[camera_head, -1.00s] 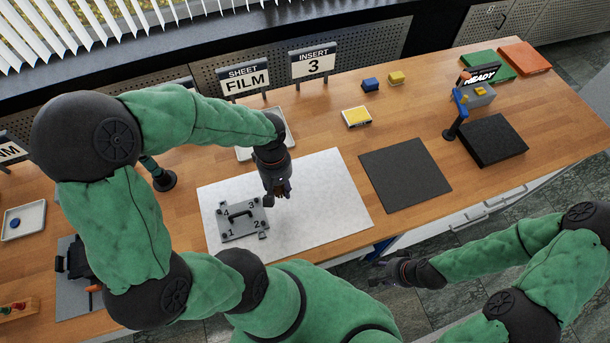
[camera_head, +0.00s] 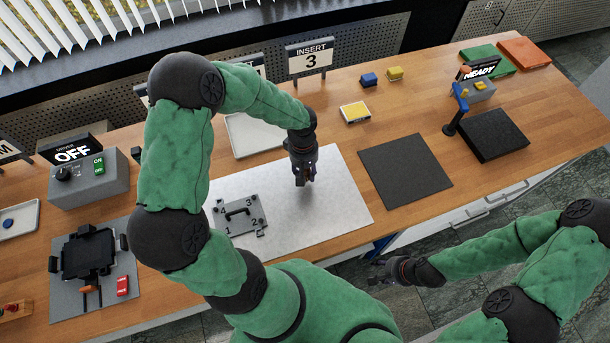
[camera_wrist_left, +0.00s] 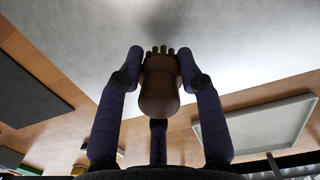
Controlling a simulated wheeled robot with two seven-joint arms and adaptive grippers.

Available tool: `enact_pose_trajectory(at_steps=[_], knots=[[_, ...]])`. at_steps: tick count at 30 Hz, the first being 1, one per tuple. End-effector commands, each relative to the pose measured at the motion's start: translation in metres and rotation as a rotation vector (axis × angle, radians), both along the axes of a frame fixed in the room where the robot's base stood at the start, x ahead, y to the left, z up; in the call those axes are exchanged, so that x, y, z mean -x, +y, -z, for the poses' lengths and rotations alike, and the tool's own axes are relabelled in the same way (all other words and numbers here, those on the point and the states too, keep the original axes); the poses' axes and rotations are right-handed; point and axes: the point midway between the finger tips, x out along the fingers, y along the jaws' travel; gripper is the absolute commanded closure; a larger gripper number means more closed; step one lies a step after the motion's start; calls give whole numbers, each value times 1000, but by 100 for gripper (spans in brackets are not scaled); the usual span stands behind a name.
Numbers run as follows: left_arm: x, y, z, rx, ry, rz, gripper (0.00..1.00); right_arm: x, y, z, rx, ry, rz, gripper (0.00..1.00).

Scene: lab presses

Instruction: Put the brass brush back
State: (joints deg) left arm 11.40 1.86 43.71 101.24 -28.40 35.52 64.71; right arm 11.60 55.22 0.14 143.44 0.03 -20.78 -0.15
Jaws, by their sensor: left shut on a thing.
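The brass brush (camera_wrist_left: 160,85) shows in the left wrist view, with a rounded brown body and short brass-coloured bristles at its far end. My left gripper (camera_head: 303,182) is shut on it, one finger on each side. It hangs over the white mat (camera_head: 335,205), to the right of the grey numbered plate. In the head view the brush is mostly hidden by the fingers. My right gripper (camera_head: 375,274) is empty and looks open, off the table's front edge.
The numbered plate (camera_head: 240,214) with a black handle lies on the mat. A white tray (camera_head: 252,150) lies behind it, under the left arm. A dark mat (camera_head: 405,171) lies to the right. A yellow-topped box (camera_head: 355,113) and the INSERT 3 sign (camera_head: 309,57) stand behind.

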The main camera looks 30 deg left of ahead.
Motion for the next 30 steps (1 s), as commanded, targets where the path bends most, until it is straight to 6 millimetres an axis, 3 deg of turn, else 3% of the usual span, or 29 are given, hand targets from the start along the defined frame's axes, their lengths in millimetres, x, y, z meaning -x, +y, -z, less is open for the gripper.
enact_pose_trajectory(at_steps=[4, 16, 17, 19, 30], knots=[[2, -1, 22, 1, 5, -1, 99, 0, 0, 5, 0, 0, 0, 60], [2, 0, 27, 0, 3, 0, 99, 0, 0, 9, 0, 0, 0, 60], [2, 0, 27, 1, 3, 0, 61, 0, 0, 9, 0, 0, 0, 60], [2, 0, 26, 1, 3, 0, 41, 0, 0, 8, 0, 0, 0, 60], [2, 0, 25, 1, 3, 0, 40, 0, 0, 6, 0, 0, 0, 60]])
